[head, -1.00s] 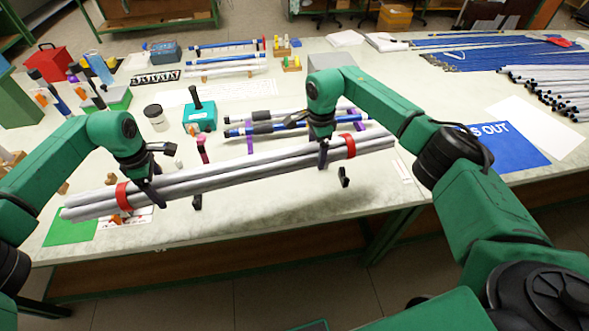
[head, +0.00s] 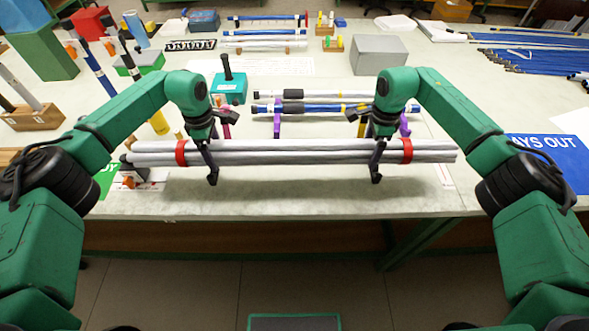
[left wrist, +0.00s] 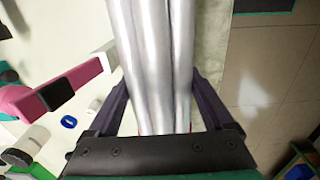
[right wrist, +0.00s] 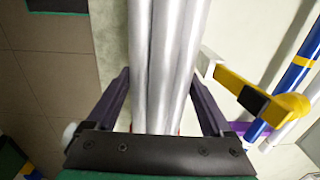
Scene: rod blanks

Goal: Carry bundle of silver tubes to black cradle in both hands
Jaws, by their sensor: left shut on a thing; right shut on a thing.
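A bundle of long silver tubes (head: 290,151) with a red band near each end is held level above the front of the table. My left gripper (head: 208,160) is shut on it just inside the left band. My right gripper (head: 378,160) is shut on it just inside the right band. In the left wrist view the tubes (left wrist: 150,60) run between the dark fingers, and in the right wrist view the tubes (right wrist: 165,60) do the same.
Behind the bundle, blue and silver rods (head: 310,107) lie on purple supports. A teal block (head: 229,90) with a black handle and a grey box (head: 380,55) stand farther back. A blue sign (head: 545,160) lies at the right. Bare tabletop (head: 300,200) shows below the bundle.

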